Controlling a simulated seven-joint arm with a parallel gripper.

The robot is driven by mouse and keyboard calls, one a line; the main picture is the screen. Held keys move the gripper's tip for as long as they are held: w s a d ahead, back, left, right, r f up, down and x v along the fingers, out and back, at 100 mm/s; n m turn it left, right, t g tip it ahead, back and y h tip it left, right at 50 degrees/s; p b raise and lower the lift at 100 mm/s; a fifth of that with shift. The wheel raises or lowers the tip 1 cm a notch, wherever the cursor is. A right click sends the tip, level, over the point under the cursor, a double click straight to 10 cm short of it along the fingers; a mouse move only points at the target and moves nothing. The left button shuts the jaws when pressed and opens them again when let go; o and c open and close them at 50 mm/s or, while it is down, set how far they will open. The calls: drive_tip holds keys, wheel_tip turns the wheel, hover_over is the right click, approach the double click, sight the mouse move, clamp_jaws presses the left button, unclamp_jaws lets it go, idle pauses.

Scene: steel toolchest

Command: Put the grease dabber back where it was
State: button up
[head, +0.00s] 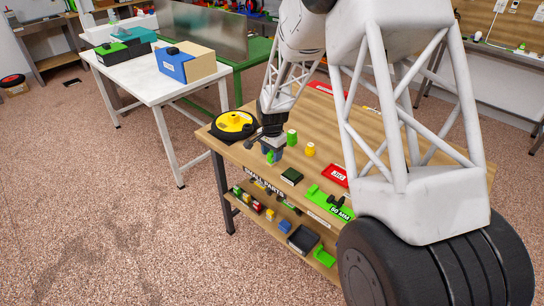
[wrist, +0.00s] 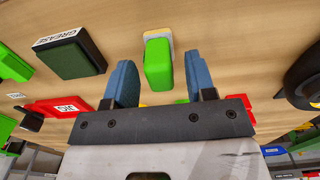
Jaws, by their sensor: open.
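What I take to be the grease dabber (wrist: 159,68) is a small green block with a cream and yellow edge behind it. In the wrist view it shows between my gripper's (wrist: 160,63) two blue fingers, with a visible gap on either side. My gripper (head: 271,151) is open, low over the near left part of the wooden bench; a bit of green (head: 270,157) shows at its fingers in the head view. A dark green block labelled GREASE (wrist: 75,58) lies to one side; it also shows in the head view (head: 291,176).
A green cylinder (head: 292,137) and a yellow one (head: 310,149) stand close to my gripper. A yellow and black round item (head: 234,124) lies at the bench's left corner. A red tray (head: 336,173) and a green holder (head: 325,197) are to the right.

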sight(272, 152)
wheel_tip(272, 152, up, 10)
drive_tip(key=shift+r, duration=0.1)
idle(0.4)
idle(0.7)
drive_tip(key=s+d+r+n, duration=0.1)
drive_tip(key=s+d+r, duration=0.2)
drive_tip(key=s+r, duration=0.3)
drive_tip(key=s+d+r+n+t, duration=0.1)
drive_tip(key=s+d+r+n, duration=0.15)
drive_tip(key=s+r, duration=0.4)
drive_tip(key=s+d+r+n, duration=0.1)
drive_tip(key=s+d+r, duration=0.3)
drive_tip(key=s, duration=0.5)
drive_tip(key=s+d+n, duration=0.2)
drive_tip(key=s, duration=1)
drive_tip(key=s+d+r+n+t, duration=0.1)
drive_tip(key=s+d+n, duration=0.1)
drive_tip(key=s, duration=1)
drive_tip(key=shift+s+d+r+t, duration=0.3)
drive_tip(key=shift+s+d, duration=0.1)
drive_tip(key=shift+d, duration=0.2)
